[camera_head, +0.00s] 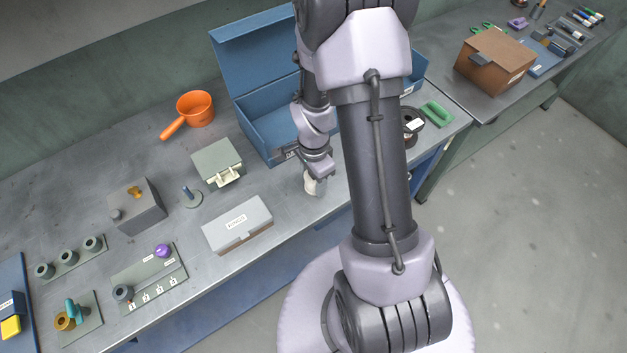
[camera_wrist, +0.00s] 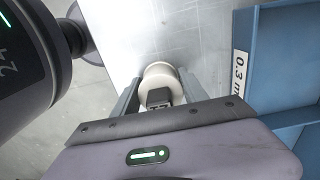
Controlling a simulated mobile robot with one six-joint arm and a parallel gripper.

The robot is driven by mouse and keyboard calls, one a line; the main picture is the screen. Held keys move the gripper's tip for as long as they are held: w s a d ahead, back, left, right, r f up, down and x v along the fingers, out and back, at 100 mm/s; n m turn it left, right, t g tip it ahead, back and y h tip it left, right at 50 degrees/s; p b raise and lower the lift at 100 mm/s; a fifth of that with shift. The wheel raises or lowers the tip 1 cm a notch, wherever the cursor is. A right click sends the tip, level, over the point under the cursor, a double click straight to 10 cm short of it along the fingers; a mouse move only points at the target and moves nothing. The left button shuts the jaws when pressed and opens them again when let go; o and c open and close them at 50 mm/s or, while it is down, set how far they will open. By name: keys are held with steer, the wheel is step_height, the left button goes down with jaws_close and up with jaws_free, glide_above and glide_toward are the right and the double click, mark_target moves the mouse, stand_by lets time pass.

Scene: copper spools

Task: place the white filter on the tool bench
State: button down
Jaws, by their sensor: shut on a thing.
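The white filter (camera_head: 311,186) is a small pale cylinder near the front edge of the long metal bench (camera_head: 290,214), just in front of the open blue box. My gripper (camera_head: 315,176) is shut on it. In the wrist view the filter (camera_wrist: 160,72) sits between my two fingers (camera_wrist: 160,98), with a dark part in front of its middle. Its height above the bench cannot be told. A second bench (camera_head: 480,98) at the upper right carries hand tools and probably is the tool bench.
The open blue box (camera_head: 255,75) stands behind my gripper and partly behind my arm. A grey case (camera_head: 237,224) lies to the left. A dark spool (camera_head: 412,120) and a green-handled item (camera_head: 436,113) are to the right. A brown box (camera_head: 495,62) takes up part of the second bench.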

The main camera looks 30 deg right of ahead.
steer(key=shift+f, duration=0.1)
steer(key=c, duration=0.6)
jaws_free()
step_height(320, 180, up, 12)
steer(key=p, duration=0.4)
step_height(320, 180, up, 6)
steer(key=n+t, duration=0.1)
steer(key=n, duration=0.1)
glide_above(305, 179)
steer(key=s+a+r+n+t, duration=0.1)
steer(key=s+a+r+n, duration=0.2)
steer(key=s+a+r, duration=0.1)
steer(key=s+a+r+n+t+y, duration=0.1)
steer(key=s+a+r+n+t, duration=0.1)
steer(key=s+a+r+n, duration=0.2)
steer(key=s+a+r+n+t+y, duration=0.1)
steer(key=s+a+r+n, duration=0.3)
steer(key=r, duration=0.5)
steer(key=shift+a+t, duration=0.15)
steer(key=shift+t, duration=0.25)
